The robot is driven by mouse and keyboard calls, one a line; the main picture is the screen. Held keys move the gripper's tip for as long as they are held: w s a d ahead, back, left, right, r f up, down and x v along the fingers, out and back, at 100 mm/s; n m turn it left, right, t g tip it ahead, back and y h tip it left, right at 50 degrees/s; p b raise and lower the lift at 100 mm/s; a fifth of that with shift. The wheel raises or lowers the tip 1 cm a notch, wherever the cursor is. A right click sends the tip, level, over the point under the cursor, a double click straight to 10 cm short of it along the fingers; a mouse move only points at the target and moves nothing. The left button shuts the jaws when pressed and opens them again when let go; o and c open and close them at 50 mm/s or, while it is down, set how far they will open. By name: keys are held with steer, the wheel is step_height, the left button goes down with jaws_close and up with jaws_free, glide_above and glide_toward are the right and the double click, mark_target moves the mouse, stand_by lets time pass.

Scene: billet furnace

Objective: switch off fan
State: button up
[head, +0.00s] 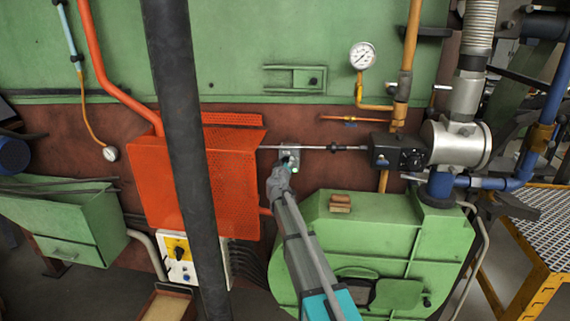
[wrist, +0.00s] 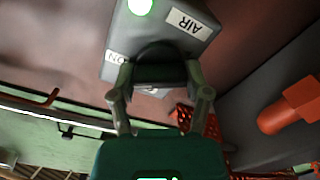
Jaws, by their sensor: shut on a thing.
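A small grey switch box (head: 290,158) with a lit green lamp is on the brown wall in the head view. The wrist view shows the box (wrist: 155,28) close up, with its glowing green lamp (wrist: 140,6), a label reading AIR and a partly covered ON label. A dark rotary knob (wrist: 160,58) is on the box. My gripper (wrist: 160,76) is shut on the knob, one finger on each side of it. In the head view my gripper (head: 283,170) covers the lower part of the box. A green fan housing (head: 385,250) stands to the lower right.
An orange perforated guard (head: 228,190) is left of the switch box, behind a dark vertical post (head: 180,130). A thin rod (head: 315,148) runs just above the box to a black actuator (head: 397,152). A white control panel (head: 180,258) is at lower left.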

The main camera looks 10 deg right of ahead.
steer(key=shift+n, duration=0.5)
steer(key=n, duration=0.5)
steer(key=shift+a+f, duration=0.1)
steer(key=shift+a, duration=0.05)
steer(key=n, duration=0.6)
steer(key=shift+f, duration=0.1)
steer(key=o, duration=1.2)
steer(key=shift+w, duration=0.1)
steer(key=shift+c, duration=0.2)
steer(key=v, duration=1.2)
